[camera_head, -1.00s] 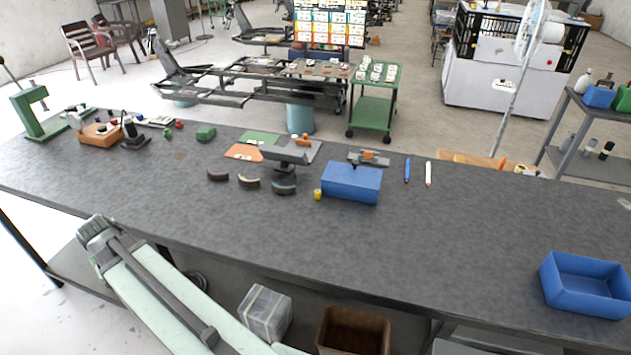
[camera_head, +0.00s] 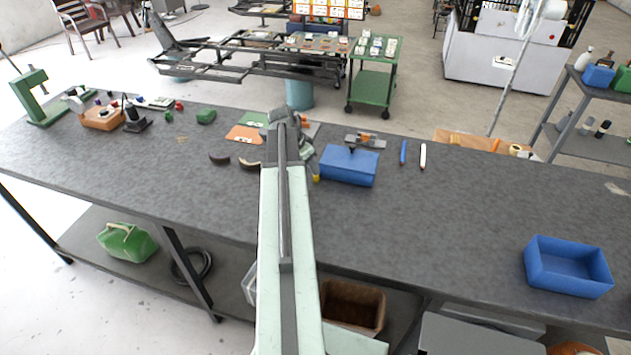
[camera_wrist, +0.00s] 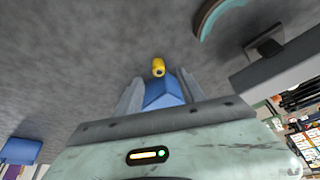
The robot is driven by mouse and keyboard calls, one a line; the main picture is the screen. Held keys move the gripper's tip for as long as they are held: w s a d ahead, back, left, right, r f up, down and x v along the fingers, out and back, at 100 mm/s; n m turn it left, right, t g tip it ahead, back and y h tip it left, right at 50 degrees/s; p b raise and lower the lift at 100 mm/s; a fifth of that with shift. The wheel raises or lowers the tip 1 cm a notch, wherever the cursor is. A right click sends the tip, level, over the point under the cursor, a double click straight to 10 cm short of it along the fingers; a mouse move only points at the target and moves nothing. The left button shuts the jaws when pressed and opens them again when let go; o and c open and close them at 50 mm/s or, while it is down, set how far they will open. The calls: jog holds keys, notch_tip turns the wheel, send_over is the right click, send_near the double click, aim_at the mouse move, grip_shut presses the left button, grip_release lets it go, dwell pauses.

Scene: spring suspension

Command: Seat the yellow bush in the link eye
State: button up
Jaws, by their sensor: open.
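In the wrist view the bush (camera_wrist: 158,67) shows whole, just beyond my gripper (camera_wrist: 160,88), roughly in line with the gap between the fingers. My gripper is open, and the bush is not between its fingers. Blue shows behind the gap, probably the block. A grey bar with a dark block (camera_wrist: 265,48) crosses the right of the wrist view, perhaps the link; its eye cannot be made out. In the head view my arm hides that area.
Dark curved pieces (camera_head: 219,158) lie left of my arm; one with a teal edge (camera_wrist: 212,18) is near the gripper in the wrist view. Blue and white pens (camera_head: 403,152) lie right of the block. A blue tray (camera_head: 568,285) stands at the right. The bench between is clear.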

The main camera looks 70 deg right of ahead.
jog(key=b+x, duration=0.4)
jog(key=x, duration=0.2)
jog(key=shift+s+a+b, duration=0.1)
jog(key=shift+b, duration=0.25)
jog(key=shift+r, duration=0.15)
jog(key=shift+c, duration=0.4)
grip_shut()
